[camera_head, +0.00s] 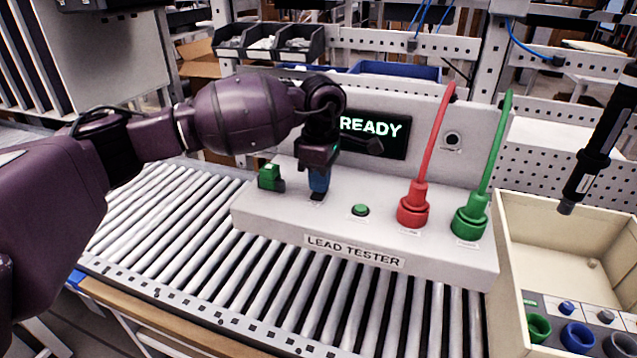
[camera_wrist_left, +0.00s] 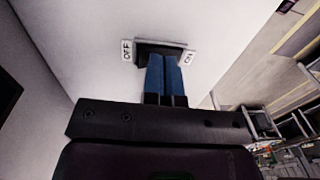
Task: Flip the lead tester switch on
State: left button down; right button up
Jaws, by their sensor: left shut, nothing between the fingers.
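The lead tester (camera_head: 355,250) is a white box with a black display reading READY (camera_head: 371,127). Its black switch shows in the left wrist view (camera_wrist_left: 146,47), between an OFF label (camera_wrist_left: 127,51) and an ON label (camera_wrist_left: 189,57). My left gripper (camera_head: 318,183) points down at the switch from above, with its blue fingers (camera_wrist_left: 165,78) shut together and empty. The fingertips are at the switch and cover part of it; I cannot tell whether they touch it or which way it is set. My right gripper is not in view.
A green block (camera_head: 270,177), a green button (camera_head: 360,210) and red (camera_head: 412,209) and green (camera_head: 470,220) plugs with cables stand on the tester. Rollers (camera_head: 170,215) lie around it. A beige bin (camera_head: 515,235) and a hanging black tool (camera_head: 598,150) are at right.

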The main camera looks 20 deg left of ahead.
aim_at(316, 197)
pick_arm(q)
jog(key=shift+r, duration=0.2)
jog(key=r+p, duration=0.1)
jog(key=r, duration=0.1)
jog(key=r+p, duration=0.1)
jog(key=r, duration=0.1)
jog(key=shift+s, duration=0.2)
notch_tip(316, 197, up, 10)
jog(key=s+b, duration=0.1)
jog(key=shift+s+f+b, duration=0.15)
jog(key=shift+f+b, duration=0.1)
jog(key=shift+b, duration=0.1)
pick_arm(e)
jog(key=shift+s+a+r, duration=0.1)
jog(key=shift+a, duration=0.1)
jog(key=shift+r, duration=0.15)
